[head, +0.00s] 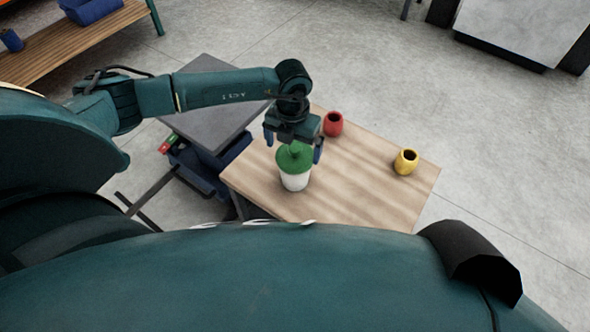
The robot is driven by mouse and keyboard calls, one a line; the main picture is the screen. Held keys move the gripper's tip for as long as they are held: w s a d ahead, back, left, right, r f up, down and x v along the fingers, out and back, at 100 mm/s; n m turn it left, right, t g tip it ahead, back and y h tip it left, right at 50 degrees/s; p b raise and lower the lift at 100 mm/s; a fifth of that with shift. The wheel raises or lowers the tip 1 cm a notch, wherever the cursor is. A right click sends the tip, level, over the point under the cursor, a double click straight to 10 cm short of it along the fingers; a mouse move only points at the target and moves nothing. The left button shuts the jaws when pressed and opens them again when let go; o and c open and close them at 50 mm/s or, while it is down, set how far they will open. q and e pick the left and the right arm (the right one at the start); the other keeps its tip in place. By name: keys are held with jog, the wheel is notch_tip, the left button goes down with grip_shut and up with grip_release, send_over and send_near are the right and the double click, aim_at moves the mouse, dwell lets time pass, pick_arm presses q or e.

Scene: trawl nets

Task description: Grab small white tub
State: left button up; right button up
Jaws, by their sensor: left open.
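A small white tub (295,182) with a green top (294,157) stands upright on the wooden table (365,195), towards its left side. My left gripper (293,150) is above the tub and points down. Its two blue-tipped fingers are apart, one on each side of the green top. I cannot tell whether the fingers touch it. My right gripper does not show.
A red pot (333,124) stands behind and to the right of the tub, near the table's far edge. A yellow pot (405,162) stands near the right edge. A dark grey surface (213,115) adjoins the table at left. The table's middle is clear.

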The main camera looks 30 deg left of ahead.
pick_arm(q)
notch_tip(320, 180, down, 5)
jog(key=shift+d+r+b, duration=0.1)
jog(key=shift+d+b, duration=0.05)
jog(key=shift+b, duration=0.15)
jog(key=c, duration=1)
